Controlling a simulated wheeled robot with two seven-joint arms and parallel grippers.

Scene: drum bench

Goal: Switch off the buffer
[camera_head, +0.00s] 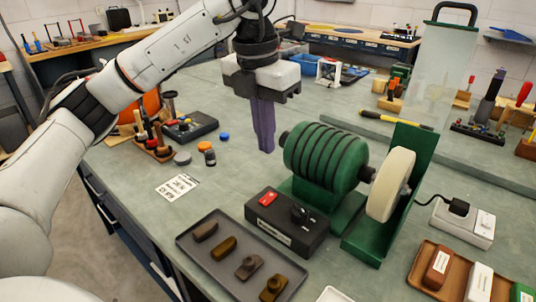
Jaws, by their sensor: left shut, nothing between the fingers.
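The buffer (322,160) is a green ribbed drum with a pale wheel (390,184) at its right, on a green base. In front of it stands a black control box (288,226) with a red switch (267,199) and a dark knob (301,213) on top. My left gripper (265,148) points down with its purple fingers shut and empty, above the bench behind the control box and just left of the drum. A white power outlet (462,222) with a black plug (459,206) sits at the right. My right gripper is not in view.
A dark tray (190,243) with several metal parts lies in front of the control box. A wooden tray (421,279) of labelled blocks is at the lower right. A clear shield (437,75) stands behind the wheel. Bare bench lies left of the control box, around a label card (177,187).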

